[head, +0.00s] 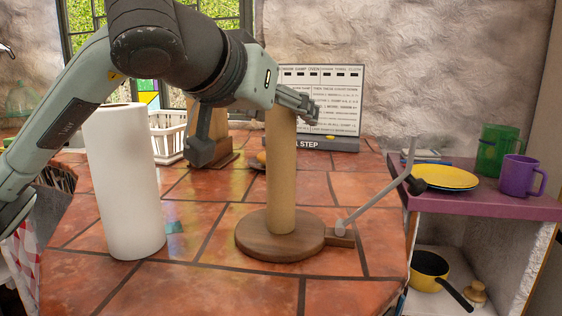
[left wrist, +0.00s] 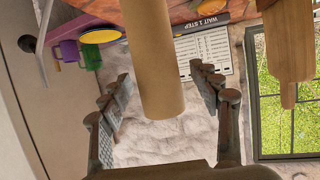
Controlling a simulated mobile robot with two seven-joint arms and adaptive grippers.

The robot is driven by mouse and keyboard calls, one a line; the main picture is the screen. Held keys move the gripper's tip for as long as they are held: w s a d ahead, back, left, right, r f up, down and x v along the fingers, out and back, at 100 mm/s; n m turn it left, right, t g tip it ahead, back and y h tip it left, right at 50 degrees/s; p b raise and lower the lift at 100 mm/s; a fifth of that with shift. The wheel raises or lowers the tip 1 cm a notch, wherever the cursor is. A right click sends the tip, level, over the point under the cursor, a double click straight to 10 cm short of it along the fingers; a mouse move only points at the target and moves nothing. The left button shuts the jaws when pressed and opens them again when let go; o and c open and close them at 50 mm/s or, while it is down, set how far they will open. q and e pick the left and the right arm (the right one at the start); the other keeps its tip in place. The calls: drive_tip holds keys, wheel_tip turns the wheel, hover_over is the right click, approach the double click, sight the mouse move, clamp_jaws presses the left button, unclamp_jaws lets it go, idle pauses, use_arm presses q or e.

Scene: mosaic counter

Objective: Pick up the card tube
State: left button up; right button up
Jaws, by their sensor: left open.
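The card tube (head: 282,180) is a plain brown cylinder. It stands upright on a round wooden base (head: 262,236) with a tilted grey arm (head: 378,198) at its right. My left gripper (head: 300,103) is at the tube's top end and hides part of it in the head view. In the left wrist view the tube (left wrist: 152,55) reaches in between the two spread fingers of the gripper (left wrist: 165,108). Gaps show on both sides, so the gripper is open and holds nothing. My right gripper is not in view.
A white paper roll (head: 124,185) stands left of the tube. A white basket (head: 167,140) and a sign board (head: 325,88) are behind. A purple shelf (head: 490,204) at the right bears a yellow plate (head: 443,177), a purple mug (head: 518,176) and green cups (head: 494,150). The front tiles are clear.

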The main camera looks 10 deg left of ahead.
use_arm(q)
drive_tip(key=shift+c, duration=0.2)
drive_tip(key=c, duration=0.9)
drive_tip(key=shift+r, duration=0.15)
